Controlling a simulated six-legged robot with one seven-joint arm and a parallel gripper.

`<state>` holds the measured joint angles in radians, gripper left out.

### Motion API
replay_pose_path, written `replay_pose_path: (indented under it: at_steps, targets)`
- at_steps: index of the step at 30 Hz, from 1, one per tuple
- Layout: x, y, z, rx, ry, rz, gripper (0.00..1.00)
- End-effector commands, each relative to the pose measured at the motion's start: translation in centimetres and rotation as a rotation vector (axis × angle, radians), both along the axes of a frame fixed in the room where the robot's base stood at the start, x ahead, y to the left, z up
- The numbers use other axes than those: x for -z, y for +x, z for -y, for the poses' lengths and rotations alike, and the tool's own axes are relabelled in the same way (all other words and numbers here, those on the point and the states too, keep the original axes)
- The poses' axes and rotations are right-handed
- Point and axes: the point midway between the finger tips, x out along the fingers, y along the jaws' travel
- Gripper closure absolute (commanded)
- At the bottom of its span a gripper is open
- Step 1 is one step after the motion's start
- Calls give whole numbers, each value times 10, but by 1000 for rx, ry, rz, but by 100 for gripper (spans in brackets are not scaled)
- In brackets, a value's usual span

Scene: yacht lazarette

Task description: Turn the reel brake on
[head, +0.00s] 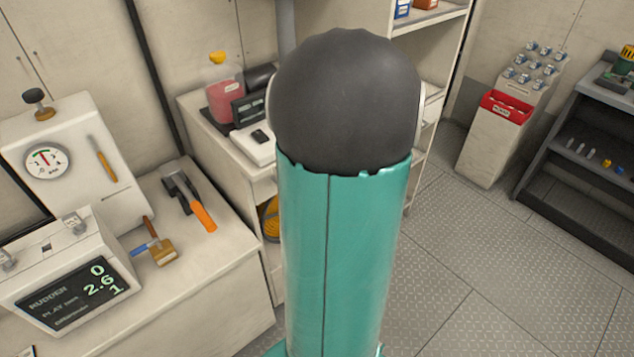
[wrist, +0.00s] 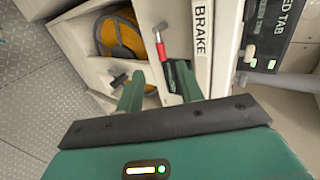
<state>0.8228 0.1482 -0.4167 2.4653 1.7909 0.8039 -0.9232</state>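In the wrist view, a small lever with a red grip (wrist: 167,72) and a grey metal end sits on a pale panel beside a white strip lettered BRAKE (wrist: 203,42). The lever is probably the reel brake. My gripper (wrist: 160,72) is open, its two green fingers apart. The lever shows between the fingers, closer to the right one; I see no contact and cannot tell the depth gap. A yellow hose reel (wrist: 140,38) sits in an opening to the left. In the head view, part of the yellow reel (head: 268,222) shows; my arm hides the lever and gripper.
In the wrist view, a dark lettered panel (wrist: 268,35) and a grey bar (wrist: 285,82) lie to the right. In the head view, a bench (head: 225,290) with tools stands left, open shelving (head: 440,25) behind. Metal floor (head: 480,240) is clear on the right.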

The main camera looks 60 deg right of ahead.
Motion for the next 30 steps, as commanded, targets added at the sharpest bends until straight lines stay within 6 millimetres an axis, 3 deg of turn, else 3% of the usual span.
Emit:
replay_pose_path:
  at_steps: [3, 10, 26, 30]
  targets:
    - [-10, -12, -3, 2, -2, 2, 63]
    - [-14, -20, -6, -1, 1, 0, 63]
    - [-14, -19, -6, -1, 0, 0, 63]
    - [-21, -5, -22, -69, -6, -1, 63]
